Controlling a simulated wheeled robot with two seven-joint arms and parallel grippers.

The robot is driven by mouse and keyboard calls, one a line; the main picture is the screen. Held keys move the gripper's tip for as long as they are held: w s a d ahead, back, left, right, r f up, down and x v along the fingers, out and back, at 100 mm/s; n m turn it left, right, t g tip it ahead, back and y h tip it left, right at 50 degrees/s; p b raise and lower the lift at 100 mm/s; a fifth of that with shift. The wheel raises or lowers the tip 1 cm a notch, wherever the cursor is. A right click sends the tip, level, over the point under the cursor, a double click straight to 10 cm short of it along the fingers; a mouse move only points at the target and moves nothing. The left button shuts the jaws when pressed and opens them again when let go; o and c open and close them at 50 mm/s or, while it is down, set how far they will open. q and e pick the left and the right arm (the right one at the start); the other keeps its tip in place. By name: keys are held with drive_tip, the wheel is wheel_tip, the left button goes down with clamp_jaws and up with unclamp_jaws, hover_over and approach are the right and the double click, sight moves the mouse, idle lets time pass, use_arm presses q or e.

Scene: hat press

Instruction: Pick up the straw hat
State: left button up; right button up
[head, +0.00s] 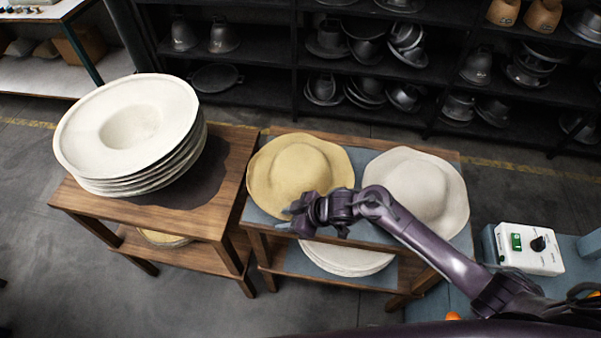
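The straw hat (298,167) is yellow-tan with a round crown and a wavy brim. It lies crown up on the left part of the right-hand wooden table (284,136). My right gripper (288,217) is at the hat's front right brim, in front of and near it in the picture. I cannot tell whether it touches the brim. Its fingers point left and look spread, with nothing seen between them. My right arm comes in from the lower right and hides a little of the brim. My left gripper is not in the head view.
A white felt hat (414,186) lies right of the straw hat. A tall stack of white hat blanks (128,135) stands on the left table (225,200). More white blanks (345,259) lie on the lower shelf. A white control box (530,249) is at right. Dark shelves stand behind.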

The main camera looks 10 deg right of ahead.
clamp_jaws()
drive_tip(key=shift+r, duration=0.1)
idle(0.4)
